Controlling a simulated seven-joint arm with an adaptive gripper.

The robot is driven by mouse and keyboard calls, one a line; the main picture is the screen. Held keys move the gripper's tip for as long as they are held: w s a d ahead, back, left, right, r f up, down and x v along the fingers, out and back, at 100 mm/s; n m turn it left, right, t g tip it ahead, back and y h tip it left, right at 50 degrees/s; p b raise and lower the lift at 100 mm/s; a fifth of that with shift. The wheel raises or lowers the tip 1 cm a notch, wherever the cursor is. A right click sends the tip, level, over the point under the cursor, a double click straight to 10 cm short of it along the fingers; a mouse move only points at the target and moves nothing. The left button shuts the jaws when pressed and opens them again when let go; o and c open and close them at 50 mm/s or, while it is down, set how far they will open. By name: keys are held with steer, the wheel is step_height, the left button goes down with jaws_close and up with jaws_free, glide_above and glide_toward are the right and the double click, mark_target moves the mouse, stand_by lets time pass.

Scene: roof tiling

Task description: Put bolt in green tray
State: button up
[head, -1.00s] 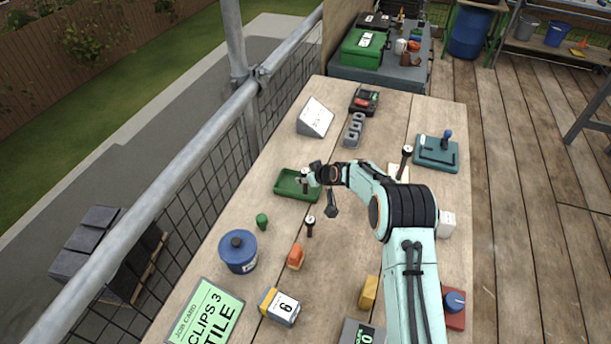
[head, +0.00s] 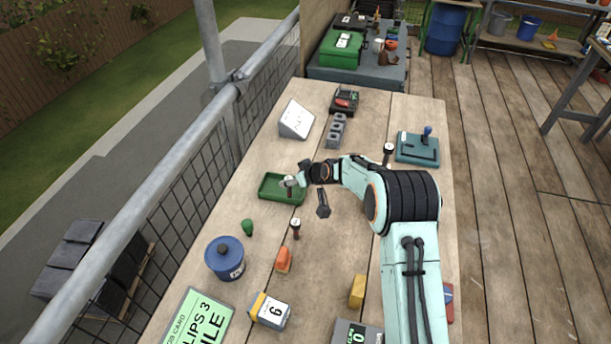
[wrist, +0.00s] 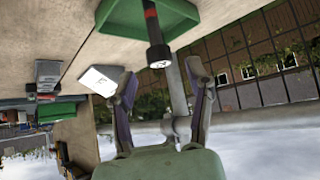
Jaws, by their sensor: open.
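The green tray (head: 268,189) lies on the workbench, left of my arm's end; its edge also shows at the top of the wrist view (wrist: 182,12). A dark bolt (wrist: 153,32) with a red band and a pale-faced end stands in or over the tray in the wrist view, which is upside down. Its pale end shows small at the tray in the head view (head: 289,183). My gripper (wrist: 163,76) is open, its two fingers apart on either side of the bolt's end, with no visible contact. In the head view, my gripper (head: 300,179) is at the tray's right side.
Similar dark pieces with pale tops stand nearer (head: 296,228) and at the back right (head: 388,149). A blue pot (head: 225,260), green piece (head: 247,228), orange piece (head: 284,260) and yellow block (head: 358,291) are nearer. A grey block (head: 336,130) and teal plate (head: 416,150) are farther back.

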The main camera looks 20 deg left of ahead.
steer(key=s+d+r+m+g+h, duration=0.2)
steer(key=s+d+r+m+h, duration=0.1)
steer(key=s+d+r, duration=1.2)
steer(key=s+d+m+g+h, duration=0.1)
steer(key=s+d+m, duration=0.2)
steer(key=s, duration=0.9)
steer(key=s+d+m+g+h, duration=0.2)
steer(key=s+d, duration=0.6)
steer(key=s, duration=0.4)
steer(key=shift+d+r+m, duration=0.15)
steer(key=shift+d+m, duration=0.1)
steer(key=shift+m, duration=0.55)
